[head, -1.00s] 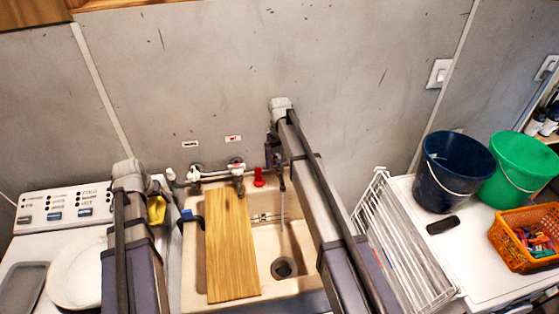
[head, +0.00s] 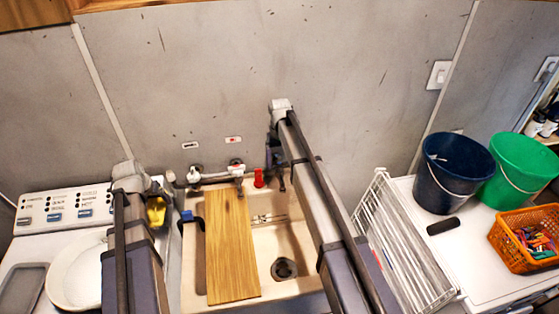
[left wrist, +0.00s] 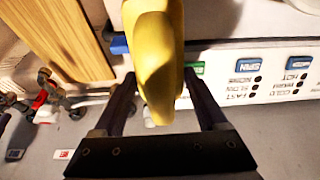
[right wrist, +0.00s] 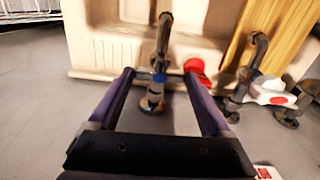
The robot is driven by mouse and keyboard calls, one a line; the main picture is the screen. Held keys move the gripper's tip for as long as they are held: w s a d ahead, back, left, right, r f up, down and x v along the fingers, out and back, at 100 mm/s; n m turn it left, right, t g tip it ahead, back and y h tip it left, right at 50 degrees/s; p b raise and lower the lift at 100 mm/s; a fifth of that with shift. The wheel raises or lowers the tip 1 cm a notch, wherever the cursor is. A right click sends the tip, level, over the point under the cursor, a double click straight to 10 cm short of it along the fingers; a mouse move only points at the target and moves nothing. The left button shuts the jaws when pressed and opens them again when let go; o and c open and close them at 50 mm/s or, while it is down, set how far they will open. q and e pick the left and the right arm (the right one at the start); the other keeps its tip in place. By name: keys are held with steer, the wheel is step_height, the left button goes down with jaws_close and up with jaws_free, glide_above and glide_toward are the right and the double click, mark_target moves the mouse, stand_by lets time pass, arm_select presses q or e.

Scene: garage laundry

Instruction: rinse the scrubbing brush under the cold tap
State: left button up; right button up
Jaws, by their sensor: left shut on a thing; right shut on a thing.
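My left gripper (left wrist: 158,77) is shut on a yellow thing (left wrist: 155,45), apparently the scrubbing brush; no bristles show. In the head view the yellow thing (head: 156,211) is beside my left arm, between the washer and the sink. My right gripper (right wrist: 158,74) is shut at the blue-marked cold tap (right wrist: 153,98), with a red knob (right wrist: 195,70) beside it. In the head view my right arm hides most of that tap; the red knob (head: 258,178) shows. The sink (head: 293,237) has no water stream visible.
A wooden board (head: 230,245) covers the sink's left part. A white rack (head: 400,245) stands right of the sink. Blue (head: 452,175) and green (head: 505,170) buckets and an orange basket (head: 525,243) are further right. A white bowl (head: 72,280) is at left.

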mark_target(280, 163)
steer(key=shift+m, duration=0.5)
steer(key=o, duration=1.2)
steer(key=shift+c, duration=0.2)
arm_select(q)
steer(key=shift+r, duration=0.1)
step_height(280, 163, up, 12)
steer(key=p, duration=1.2)
arm_select(e)
step_height(280, 163, up, 12)
